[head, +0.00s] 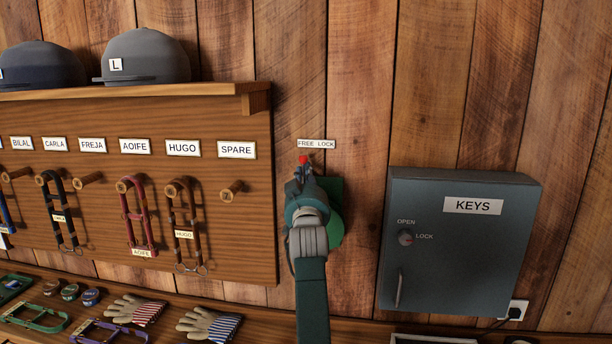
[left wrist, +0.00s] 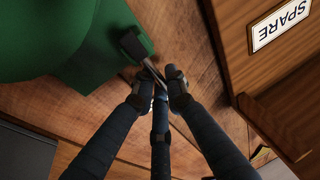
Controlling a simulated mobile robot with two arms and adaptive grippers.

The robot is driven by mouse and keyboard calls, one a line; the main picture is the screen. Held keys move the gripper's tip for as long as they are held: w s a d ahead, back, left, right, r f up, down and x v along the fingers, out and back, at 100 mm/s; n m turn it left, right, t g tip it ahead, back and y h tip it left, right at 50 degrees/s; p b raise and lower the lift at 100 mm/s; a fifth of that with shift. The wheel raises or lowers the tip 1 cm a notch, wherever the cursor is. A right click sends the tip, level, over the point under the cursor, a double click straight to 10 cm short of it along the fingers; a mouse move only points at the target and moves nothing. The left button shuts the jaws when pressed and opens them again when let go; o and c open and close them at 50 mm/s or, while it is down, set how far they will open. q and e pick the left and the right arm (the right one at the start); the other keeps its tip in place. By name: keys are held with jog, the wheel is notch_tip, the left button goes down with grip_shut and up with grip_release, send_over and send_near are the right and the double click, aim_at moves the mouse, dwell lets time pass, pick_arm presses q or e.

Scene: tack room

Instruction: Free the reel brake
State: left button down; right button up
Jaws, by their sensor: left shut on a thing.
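The green reel (head: 336,215) is on the plank wall, mostly hidden behind my left arm. It also shows in the left wrist view (left wrist: 50,45). A red knob (head: 304,159) of the brake lever shows just above my left gripper (head: 304,173), under the FREE end of the FREE LOCK label (head: 316,144). In the left wrist view the gripper (left wrist: 160,79) is shut on the thin metal lever (left wrist: 151,68), beside a dark block (left wrist: 133,44) on the reel's edge. The fingers hide much of the lever. My right gripper is out of view.
A peg board (head: 100,220) with name labels and hanging halters is close on the left, under a shelf (head: 130,91) with helmets. A grey KEYS cabinet (head: 455,260) is on the right. Gloves (head: 135,308) lie on the bench below. The wall above is bare.

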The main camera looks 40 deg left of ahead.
pick_arm(q)
jog(key=c, duration=1.8)
grip_release()
jog(key=shift+c, duration=0.2)
jog(key=shift+o, duration=0.5)
jog(key=shift+s+d+f, duration=0.2)
jog(key=shift+s+d, duration=0.1)
jog(key=v, duration=0.6)
jog(key=shift+s+d, duration=0.2)
jog(key=shift+s, duration=0.05)
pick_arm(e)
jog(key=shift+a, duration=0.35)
pick_arm(q)
jog(key=shift+f, duration=0.1)
